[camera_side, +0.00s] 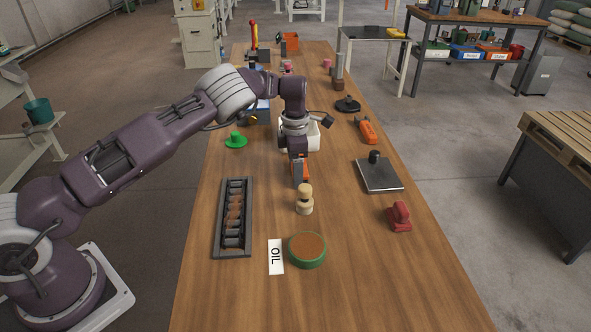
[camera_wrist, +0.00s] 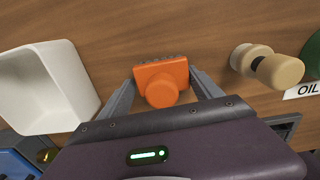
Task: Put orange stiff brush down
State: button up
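My gripper (camera_wrist: 162,76) is low over the middle of the table. Its two fingers are at opposite sides of the orange stiff brush (camera_wrist: 163,82) and appear to be touching it. The brush has a blocky body with a rounded knob facing the wrist camera, and dark bristle tufts show along its far edge. In the side view the brush (camera_side: 301,169) shows below my gripper, just behind a beige knobbed piece (camera_side: 304,205). I cannot tell whether its underside touches the wooden table (camera_side: 345,275).
A white bin (camera_wrist: 45,90) stands close beside my gripper. Near it are a black tray of rollers (camera_side: 221,235), a green-rimmed round pad (camera_side: 307,250), an OIL label (camera_side: 276,257), a dark plate (camera_side: 380,177) and a red piece (camera_side: 399,217). The front right table is bare.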

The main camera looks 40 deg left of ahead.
jog(key=shift+s+d+f, duration=0.3)
jog(key=shift+f, duration=0.35)
notch_tip(320, 180, up, 14)
jog(key=shift+w+a+f, duration=0.1)
jog(key=shift+f, duration=0.15)
jog(key=s+r+m+t+h, duration=0.1)
jog(key=s+r+m, duration=0.4)
jog(key=s+r, duration=0.3)
jog(key=s+r+m+t+h, duration=0.1)
jog(key=s+r+m, duration=0.4)
jog(key=r, duration=0.5)
jog(key=s+d+r+m+t, duration=0.1)
jog(key=s+d+r+m, duration=0.1)
jog(key=s+m, duration=0.35)
jog(key=s+d+r+m, duration=0.1)
jog(key=s+m, duration=0.1)
jog(key=s, duration=0.7)
jog(key=s+f+m+t+y, duration=0.1)
jog(key=s+f+m, duration=0.1)
jog(key=s+m, duration=0.3)
jog(key=s+d+f+m+t+y, duration=0.1)
jog(key=s+f+m, duration=0.2)
jog(key=s+m, duration=0.2)
jog(key=s, duration=0.3)
jog(key=shift+s+d+f, duration=0.15)
jog(key=shift+d+f, duration=0.1)
